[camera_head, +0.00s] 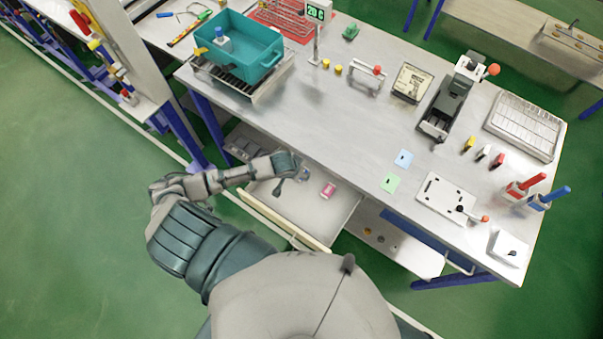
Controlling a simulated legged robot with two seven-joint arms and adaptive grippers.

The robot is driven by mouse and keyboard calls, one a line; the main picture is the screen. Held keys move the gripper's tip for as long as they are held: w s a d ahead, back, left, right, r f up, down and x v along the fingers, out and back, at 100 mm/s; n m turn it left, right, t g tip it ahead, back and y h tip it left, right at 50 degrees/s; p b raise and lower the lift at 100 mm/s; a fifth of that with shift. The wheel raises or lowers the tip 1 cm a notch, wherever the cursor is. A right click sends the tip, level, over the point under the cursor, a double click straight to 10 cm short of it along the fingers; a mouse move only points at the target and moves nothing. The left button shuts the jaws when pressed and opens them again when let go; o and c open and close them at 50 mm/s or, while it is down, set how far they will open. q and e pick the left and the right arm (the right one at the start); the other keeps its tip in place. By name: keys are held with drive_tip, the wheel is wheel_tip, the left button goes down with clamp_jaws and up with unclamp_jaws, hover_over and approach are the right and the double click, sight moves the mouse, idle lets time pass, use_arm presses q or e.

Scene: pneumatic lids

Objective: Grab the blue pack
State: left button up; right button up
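An open drawer (330,222) sticks out under the workbench. Inside it lies a small pink-red pack (328,190). A small bluish thing, possibly the blue pack (304,174), shows just right of my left gripper, partly hidden by it. My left gripper (291,182) hangs over the back left part of the drawer with its fingers apart, and appears empty. I cannot tell if it touches the bluish thing. My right gripper is not in view.
The workbench top (350,120) overhangs the drawer's back. On it are a teal bin (240,45), a light blue card (404,158), a green card (389,182) and a white plate (445,198). A lower shelf (395,250) lies right of the drawer. The drawer's front is clear.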

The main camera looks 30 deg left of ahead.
use_arm(q)
drive_tip(key=x, duration=0.4)
drive_tip(key=shift+w+a+f, duration=0.1)
drive_tip(key=shift+a+f, duration=0.05)
drive_tip(key=shift+f, duration=0.15)
drive_tip(key=shift+w+d+f, duration=0.15)
drive_tip(key=shift+d+f, duration=0.05)
drive_tip(key=shift+d, duration=0.05)
drive_tip(key=shift+r, duration=0.1)
drive_tip(key=c, duration=0.7)
drive_tip(key=shift+a, duration=0.1)
drive_tip(key=c, duration=0.3)
drive_tip(key=shift+a, duration=0.15)
